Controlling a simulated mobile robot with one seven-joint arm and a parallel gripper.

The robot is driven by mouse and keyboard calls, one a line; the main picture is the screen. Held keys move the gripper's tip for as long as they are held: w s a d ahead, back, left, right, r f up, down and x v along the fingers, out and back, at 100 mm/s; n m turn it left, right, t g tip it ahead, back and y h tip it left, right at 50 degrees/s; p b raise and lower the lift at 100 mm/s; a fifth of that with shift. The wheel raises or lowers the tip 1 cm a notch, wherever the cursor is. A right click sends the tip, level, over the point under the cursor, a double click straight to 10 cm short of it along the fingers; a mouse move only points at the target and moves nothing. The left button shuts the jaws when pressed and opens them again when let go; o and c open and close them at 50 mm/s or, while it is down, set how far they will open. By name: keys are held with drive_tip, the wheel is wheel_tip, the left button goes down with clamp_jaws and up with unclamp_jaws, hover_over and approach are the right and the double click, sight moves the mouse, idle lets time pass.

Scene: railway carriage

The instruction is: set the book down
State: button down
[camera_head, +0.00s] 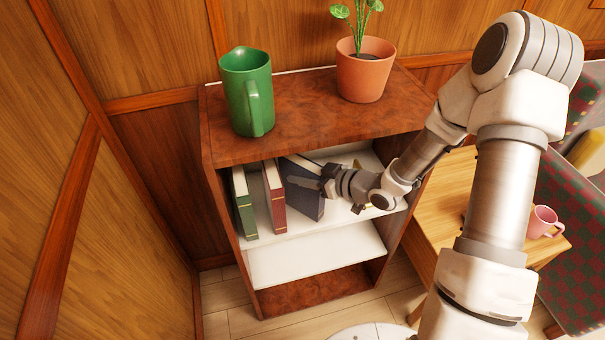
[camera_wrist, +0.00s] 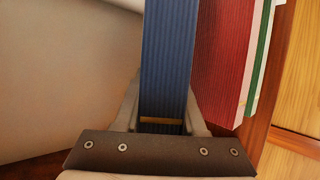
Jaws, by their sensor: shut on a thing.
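A dark blue book (camera_head: 303,191) stands in the upper compartment of the wooden bookcase (camera_head: 290,122), tilted a little in the head view. My gripper (camera_head: 326,182) is shut on its spine side. In the wrist view the blue book (camera_wrist: 168,60) runs up between the two fingers of my gripper (camera_wrist: 165,122). A red book (camera_head: 273,197) and a green book (camera_head: 243,203) stand to its left on the white shelf (camera_head: 340,218). I cannot tell whether the blue book's lower edge touches the shelf. The wrist view shows the red book (camera_wrist: 222,55) close beside the blue one.
A green jug (camera_head: 248,92) and a potted plant (camera_head: 363,72) stand on the bookcase top. The shelf is free right of the blue book, beneath my arm. A wooden table (camera_head: 450,195) with a pink mug (camera_head: 543,222) is at the right.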

drive_tip(key=shift+c, duration=2)
unclamp_jaws()
drive_tip(key=shift+f, duration=0.1)
drive_tip(key=p+v, duration=0.4)
drive_tip(key=v, duration=1.3)
drive_tip(key=shift+s+d+p, duration=0.2)
drive_tip(key=shift+p, duration=0.1)
drive_tip(key=shift+c, duration=0.2)
clamp_jaws()
